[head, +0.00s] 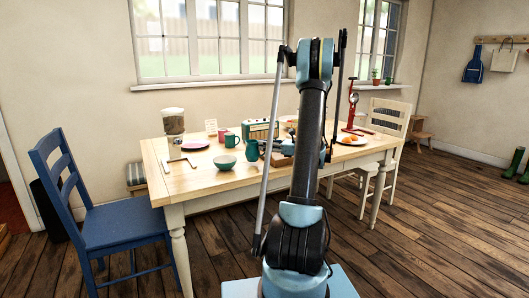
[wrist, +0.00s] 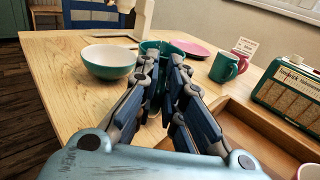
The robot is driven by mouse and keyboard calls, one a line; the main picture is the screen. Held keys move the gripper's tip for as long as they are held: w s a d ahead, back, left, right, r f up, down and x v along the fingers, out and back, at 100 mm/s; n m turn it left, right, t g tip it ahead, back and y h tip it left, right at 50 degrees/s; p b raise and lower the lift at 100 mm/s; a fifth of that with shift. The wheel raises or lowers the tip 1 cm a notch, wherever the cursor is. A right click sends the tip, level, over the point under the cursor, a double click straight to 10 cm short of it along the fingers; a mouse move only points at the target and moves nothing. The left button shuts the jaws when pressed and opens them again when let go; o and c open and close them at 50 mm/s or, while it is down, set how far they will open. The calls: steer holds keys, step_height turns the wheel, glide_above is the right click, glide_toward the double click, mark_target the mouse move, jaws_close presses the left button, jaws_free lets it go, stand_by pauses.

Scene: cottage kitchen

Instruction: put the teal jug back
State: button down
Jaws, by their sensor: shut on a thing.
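The teal jug (head: 252,150) is upright at the table's near side in the head view, just right of a teal-and-white bowl (head: 227,162). In the wrist view the jug (wrist: 153,47) is partly hidden behind and between the fingers of my gripper (wrist: 163,66). My gripper is shut on the jug. In the head view my arm covers much of the gripper. I cannot tell whether the jug's base touches the table.
The bowl (wrist: 108,61) is close on the left. A wooden tray (wrist: 237,111) lies on the right. A green mug (wrist: 224,68), pink mug (wrist: 243,53), pink plate (wrist: 190,48) and green radio (wrist: 287,88) stand beyond. Bare tabletop (wrist: 62,75) shows left of the bowl.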

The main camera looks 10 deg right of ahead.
steer(key=shift+f, duration=1)
steer(key=c, duration=1.7)
jaws_free()
